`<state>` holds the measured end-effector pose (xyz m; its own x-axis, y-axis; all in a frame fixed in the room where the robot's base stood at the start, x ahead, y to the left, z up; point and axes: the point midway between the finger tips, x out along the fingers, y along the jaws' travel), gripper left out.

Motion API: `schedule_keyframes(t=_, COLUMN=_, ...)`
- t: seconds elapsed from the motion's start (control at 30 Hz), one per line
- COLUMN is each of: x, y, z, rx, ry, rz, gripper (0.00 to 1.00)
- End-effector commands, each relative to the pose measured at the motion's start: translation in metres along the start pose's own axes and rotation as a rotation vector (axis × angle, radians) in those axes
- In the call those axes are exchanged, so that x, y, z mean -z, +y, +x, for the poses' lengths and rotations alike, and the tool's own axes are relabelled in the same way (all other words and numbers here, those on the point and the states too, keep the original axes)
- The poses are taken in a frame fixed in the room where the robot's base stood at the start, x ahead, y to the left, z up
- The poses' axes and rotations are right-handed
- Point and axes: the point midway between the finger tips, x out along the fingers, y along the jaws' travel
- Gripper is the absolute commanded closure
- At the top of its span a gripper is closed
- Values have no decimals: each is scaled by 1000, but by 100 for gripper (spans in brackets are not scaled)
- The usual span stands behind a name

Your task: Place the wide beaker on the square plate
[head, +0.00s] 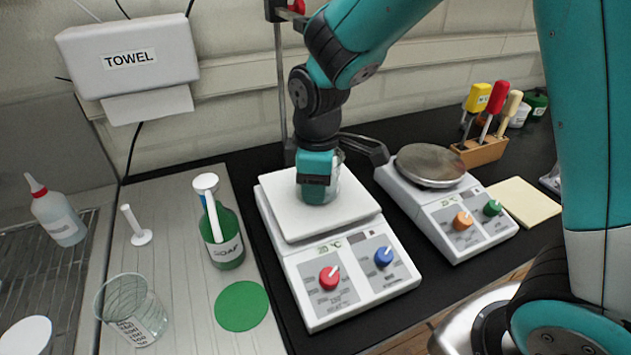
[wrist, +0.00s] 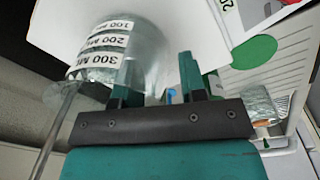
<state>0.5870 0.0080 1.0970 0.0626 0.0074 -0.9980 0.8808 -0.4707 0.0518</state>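A clear glass beaker with white volume labels (wrist: 95,50), likely the wide beaker, stands upright on the white square plate (head: 278,207) of the left hot plate device. In the head view the beaker (head: 334,183) is partly hidden behind my gripper (head: 317,190). In the wrist view my gripper (wrist: 158,82) is at the beaker's rim, with its fingers apart. One finger overlaps the beaker and the other is outside its wall. I see a gap between the fingers; contact with the glass is unclear.
A second glass beaker (head: 130,312) stands on the grey drainboard at the left, near a green bottle (head: 222,240) and a green disc (head: 241,306). A round-plate device (head: 431,165) stands close on the right. A metal stand rod (head: 281,85) rises behind the square plate.

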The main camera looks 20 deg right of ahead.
Motion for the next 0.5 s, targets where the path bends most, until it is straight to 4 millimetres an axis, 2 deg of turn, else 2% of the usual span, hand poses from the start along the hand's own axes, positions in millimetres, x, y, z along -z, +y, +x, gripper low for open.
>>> schedule_keyframes(t=0.27, x=1, y=1, z=-8, rx=-2, ry=2, rz=0, gripper=62)
schedule_keyframes(t=0.37, x=1, y=1, z=-23, rx=-4, ry=4, rz=0, gripper=62)
schedule_keyframes(t=0.5, x=1, y=1, z=-54, rx=-5, ry=5, rz=0, gripper=62)
